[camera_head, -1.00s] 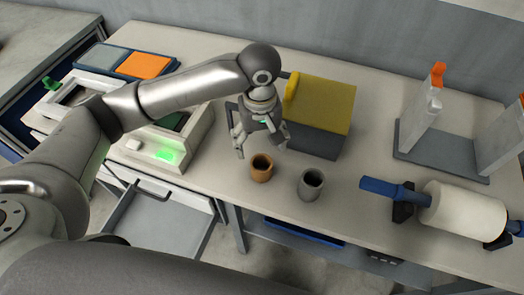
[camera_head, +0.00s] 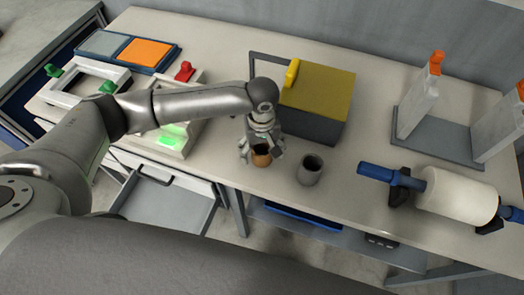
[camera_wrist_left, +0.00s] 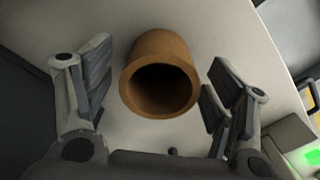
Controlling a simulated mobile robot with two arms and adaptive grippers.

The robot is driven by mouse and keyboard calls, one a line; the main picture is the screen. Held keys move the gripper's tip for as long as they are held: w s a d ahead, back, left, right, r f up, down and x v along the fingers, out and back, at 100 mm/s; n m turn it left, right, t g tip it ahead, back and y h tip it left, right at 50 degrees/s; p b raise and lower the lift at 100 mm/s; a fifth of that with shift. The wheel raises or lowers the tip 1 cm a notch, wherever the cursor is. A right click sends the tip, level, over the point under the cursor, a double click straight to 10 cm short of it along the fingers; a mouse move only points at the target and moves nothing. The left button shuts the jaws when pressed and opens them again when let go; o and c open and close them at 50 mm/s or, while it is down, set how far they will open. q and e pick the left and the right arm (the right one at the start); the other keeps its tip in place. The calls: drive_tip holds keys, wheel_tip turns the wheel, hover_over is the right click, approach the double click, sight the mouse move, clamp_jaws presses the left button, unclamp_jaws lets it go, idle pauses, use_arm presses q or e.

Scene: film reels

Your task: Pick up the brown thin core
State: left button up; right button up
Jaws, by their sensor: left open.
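The brown thin core (camera_head: 261,160) is a short hollow brown cylinder standing upright near the front edge of the table. My left gripper (camera_head: 262,153) is over it, with fingers open on either side. In the left wrist view the brown core (camera_wrist_left: 160,52) lies between the two open fingers (camera_wrist_left: 158,100), with visible gaps on both sides. A grey core (camera_head: 310,170), also hollow, stands upright just to the right. My right gripper is not in view.
A grey box with a yellow top (camera_head: 318,90) stands behind the cores. A white roll on a blue-ended shaft (camera_head: 460,195) lies to the right. A device with a green light (camera_head: 172,140) is at left, above an open drawer (camera_head: 165,205).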

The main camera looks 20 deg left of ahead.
use_arm(q)
drive_tip(key=c, duration=1)
drive_tip(key=shift+c, duration=0.2)
